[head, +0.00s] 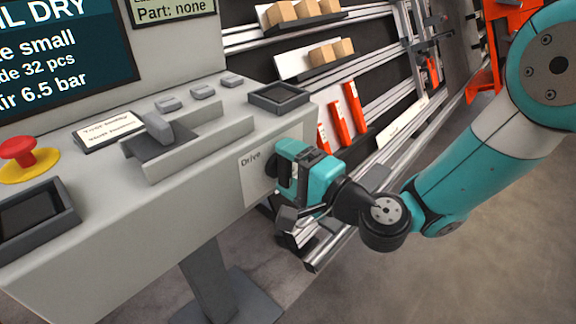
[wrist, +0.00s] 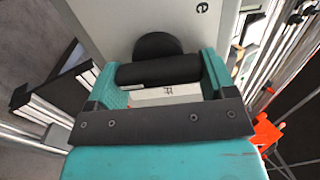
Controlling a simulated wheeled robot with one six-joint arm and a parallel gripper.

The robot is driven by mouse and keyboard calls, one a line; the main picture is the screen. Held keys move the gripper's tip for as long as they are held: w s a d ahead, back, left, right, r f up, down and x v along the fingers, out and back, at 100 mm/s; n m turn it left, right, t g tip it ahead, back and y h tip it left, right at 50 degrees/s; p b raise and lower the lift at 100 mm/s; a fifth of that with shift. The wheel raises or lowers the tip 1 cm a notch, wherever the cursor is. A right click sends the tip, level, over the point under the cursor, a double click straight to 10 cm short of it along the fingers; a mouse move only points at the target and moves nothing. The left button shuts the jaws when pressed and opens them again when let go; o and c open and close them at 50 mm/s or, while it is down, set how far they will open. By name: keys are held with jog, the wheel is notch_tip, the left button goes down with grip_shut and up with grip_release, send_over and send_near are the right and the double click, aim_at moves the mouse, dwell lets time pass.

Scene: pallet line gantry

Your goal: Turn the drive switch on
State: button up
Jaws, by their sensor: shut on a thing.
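The drive switch (head: 271,164) is a black rotary knob on a light plate (head: 253,181) marked "Drive", at the right end of the console. My teal gripper (head: 284,168) is at the plate and shut on the knob. In the wrist view the knob's black bar (wrist: 158,73) lies crosswise between my two fingers, with its round black base (wrist: 157,45) behind it. The plate's letter "e" shows above. In the head view my gripper hides much of the knob, and I cannot read any position marks around it.
The grey console (head: 190,149) carries a red stop button (head: 17,150), a grey lever (head: 158,127), several small buttons and a shallow tray (head: 278,96). Racks with boxes (head: 282,13) and orange parts (head: 353,106) stand behind my gripper. Open floor (head: 470,250) lies to the right.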

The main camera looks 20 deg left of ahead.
jog(key=shift+w+d, duration=0.1)
jog(key=shift+w, duration=0.05)
jog(key=o, duration=0.9)
jog(key=b+v, duration=1.7)
jog(key=b, duration=0.3)
jog(key=shift+d+f, duration=0.1)
jog(key=shift+d, duration=0.05)
